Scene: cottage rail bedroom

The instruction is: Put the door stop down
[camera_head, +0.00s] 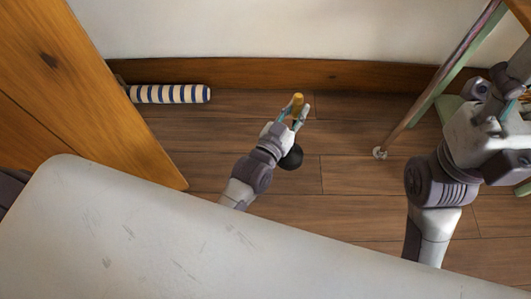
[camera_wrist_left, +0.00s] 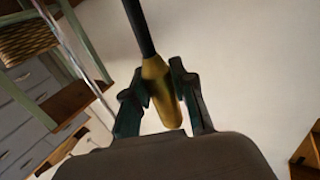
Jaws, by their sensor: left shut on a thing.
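My left gripper (camera_head: 297,116) is shut on a yellow-tan handle-like thing (camera_head: 297,101), which I take to be the door stop. In the left wrist view its yellow end (camera_wrist_left: 160,92) sits between the two fingers (camera_wrist_left: 163,100), and a dark rod (camera_wrist_left: 138,25) runs from it out of the top of the picture. In the head view a black rounded part (camera_head: 290,157) shows beside the wrist, over the floor; I cannot tell whether it touches the floor. My right gripper (camera_head: 510,112) is at the right edge, partly cut off; its opening is unclear.
A striped blue-and-white roll (camera_head: 170,94) lies along the skirting board. A wooden panel (camera_head: 90,90) stands at left. A thin pole (camera_head: 420,98) with a pale foot and green furniture legs (camera_head: 445,80) are at right. A pale surface (camera_head: 180,240) fills the front. Floor between is clear.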

